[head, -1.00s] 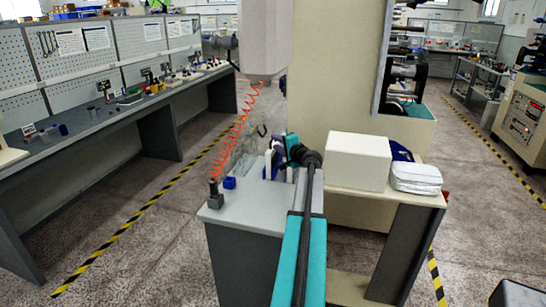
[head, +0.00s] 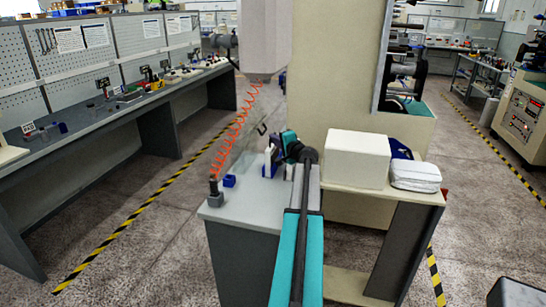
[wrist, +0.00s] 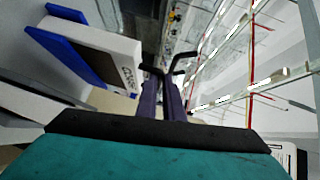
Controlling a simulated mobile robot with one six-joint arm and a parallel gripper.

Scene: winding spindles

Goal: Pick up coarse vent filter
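The coarse vent filter appears to be the white block with blue edging (wrist: 92,48) and partly legible dark lettering at the upper left of the wrist view. It also seems to show as a small white and blue piece (head: 268,160) on the grey bench, partly covered by my wrist. My gripper (wrist: 168,66) has two dark fingers pointing away from the wrist camera. Their tips look apart, with nothing seen between them. The filter is left of the fingers in that view, with no contact visible.
The grey bench (head: 236,208) holds a small blue block (head: 229,181) and a dark post with a coiled orange hose (head: 232,135). A clear panel stands behind. A large white box (head: 358,160) and a white folded bundle (head: 415,176) sit to the right.

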